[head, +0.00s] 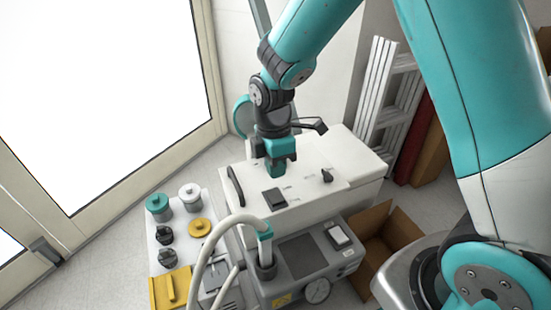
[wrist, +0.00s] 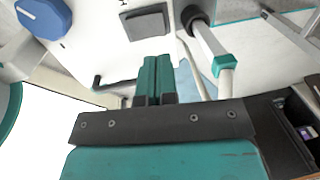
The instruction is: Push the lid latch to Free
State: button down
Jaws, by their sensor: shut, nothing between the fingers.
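The white compressor cabinet (head: 330,150) stands below my arm. On its top are a dark square rocker-like part (head: 274,197) with small labels beside it and a small black knob or lever (head: 327,176) with labels on either side. I cannot read the labels, so I cannot tell which part is the lid latch or how it is set. My gripper (head: 277,172) is shut and empty, pointing down over the cabinet top behind the dark square. In the wrist view my closed teal fingers (wrist: 157,62) show below a dark square (wrist: 146,22) on the white surface.
A black handle (head: 235,187) is on the cabinet's left side. A grey unit with a gauge (head: 317,291) and a pale hose (head: 222,229) stand in front. A white tray (head: 183,225) with jars and yellow parts lies left. An open cardboard box (head: 400,240) is at right.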

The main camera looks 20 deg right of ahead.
aim_at(278, 200)
jog(key=f, duration=0.2)
jog(key=f+b, duration=0.1)
jog(key=f, duration=0.2)
jog(key=s+f+b, duration=0.1)
jog(key=f, duration=0.1)
jog(key=shift+f, duration=0.3)
